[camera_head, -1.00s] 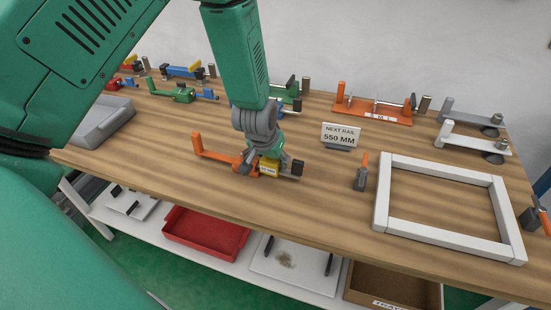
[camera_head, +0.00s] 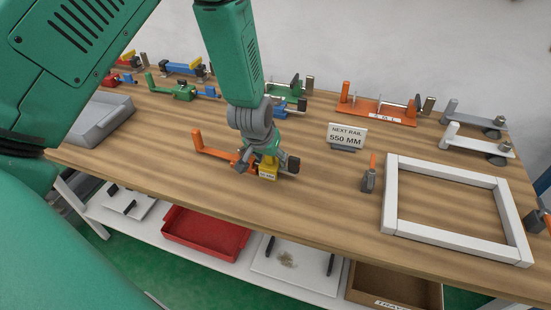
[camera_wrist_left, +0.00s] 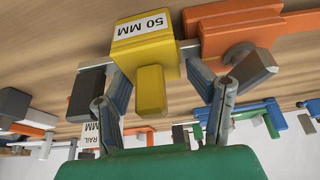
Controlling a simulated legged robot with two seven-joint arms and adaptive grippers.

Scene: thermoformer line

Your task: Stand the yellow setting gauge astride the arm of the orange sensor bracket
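The yellow setting gauge (camera_head: 267,171) is at the orange sensor bracket (camera_head: 211,148) near the table's front edge. In the left wrist view the gauge (camera_wrist_left: 147,58) carries a 50 MM label and appears to sit across the bracket's thin grey arm (camera_wrist_left: 188,45). The bracket's orange body (camera_wrist_left: 240,27) is to the right and a dark block is to the left. My left gripper (camera_wrist_left: 160,82) is open, with one finger on each side of the gauge and visible space around its yellow tab. The gauge's underside is hidden. My right gripper is out of view.
A NEXT RAIL 550 MM sign (camera_head: 347,136) and an orange-topped clamp (camera_head: 369,175) stand right of the bracket. A white frame (camera_head: 391,193) lies farther right. Other coloured brackets line the back. A grey tray (camera_head: 100,122) is at left.

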